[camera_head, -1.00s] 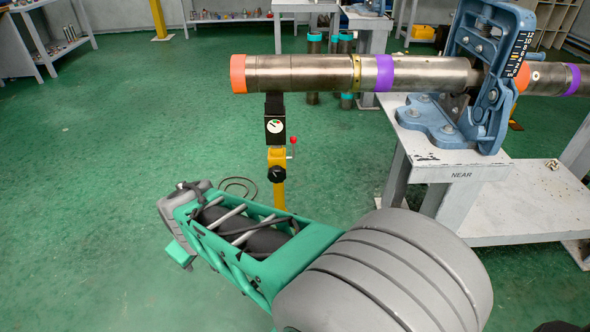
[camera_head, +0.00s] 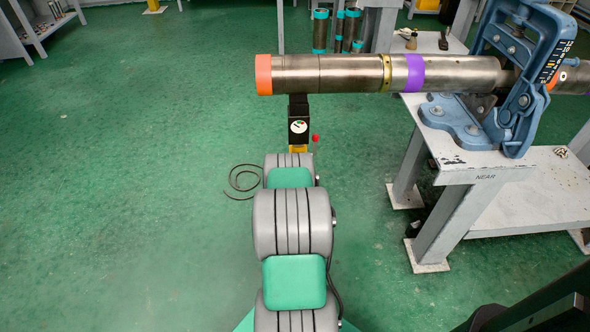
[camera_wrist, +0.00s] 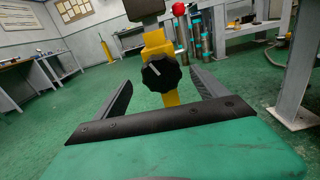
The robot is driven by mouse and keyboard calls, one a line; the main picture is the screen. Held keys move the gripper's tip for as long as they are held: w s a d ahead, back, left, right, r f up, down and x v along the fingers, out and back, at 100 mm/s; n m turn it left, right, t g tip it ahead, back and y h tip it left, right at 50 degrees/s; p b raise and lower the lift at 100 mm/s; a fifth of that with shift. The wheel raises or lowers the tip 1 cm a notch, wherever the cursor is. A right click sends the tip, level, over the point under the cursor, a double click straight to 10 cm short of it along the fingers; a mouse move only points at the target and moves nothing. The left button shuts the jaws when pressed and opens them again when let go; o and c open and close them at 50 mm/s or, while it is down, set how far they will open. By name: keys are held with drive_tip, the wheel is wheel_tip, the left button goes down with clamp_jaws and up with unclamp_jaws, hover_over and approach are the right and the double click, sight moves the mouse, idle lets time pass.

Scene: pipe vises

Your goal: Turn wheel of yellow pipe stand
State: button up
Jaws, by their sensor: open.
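The yellow pipe stand (camera_wrist: 156,48) shows in the wrist view, with its black knob-like wheel (camera_wrist: 161,73) facing me. My gripper (camera_wrist: 165,92) is open in the wrist view, with one finger on each side of the wheel. The wheel shows between the fingers, and I cannot tell how far ahead of the fingertips it is. In the head view only the stand's top (camera_head: 298,127), with a black head and a round gauge, shows below the pipe (camera_head: 340,74); my arm hides the wheel and my gripper there.
A blue vise (camera_head: 515,80) on a grey table (camera_head: 455,165) holds the pipe. A small red ball knob (camera_head: 315,138) sticks out at the stand's right. A cable loop (camera_head: 243,178) lies on the floor.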

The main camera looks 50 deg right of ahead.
drive_tip(key=shift+p+x, duration=0.35)
drive_tip(key=shift+x, duration=2.65)
drive_tip(key=c, duration=1.4)
